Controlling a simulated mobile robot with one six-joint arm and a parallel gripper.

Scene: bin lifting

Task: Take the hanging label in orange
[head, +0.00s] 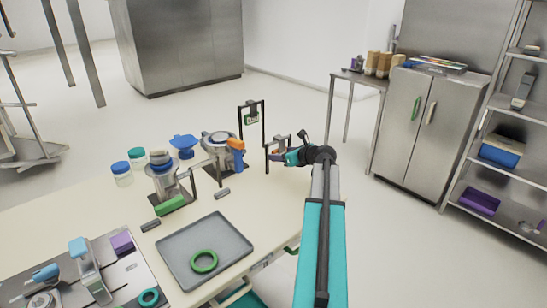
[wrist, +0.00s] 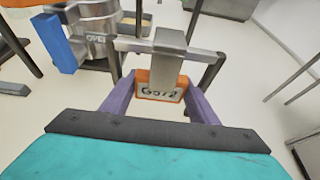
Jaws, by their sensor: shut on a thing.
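The orange hanging label (wrist: 148,78), with a white plate reading what looks like "G572", is between the purple fingers of my gripper (wrist: 160,90) in the wrist view. The fingers are shut on its left and right sides. A metal bar (wrist: 167,68) comes down over the label's top middle from a metal crosspiece, so the label still appears to be at its stand. In the head view my gripper (head: 279,156) is at the small dark stand at the table's far right edge. There the label is too small to make out clearly.
A grey tray (head: 230,262) with a green ring (head: 204,261) lies nearer. Open floor lies to the right.

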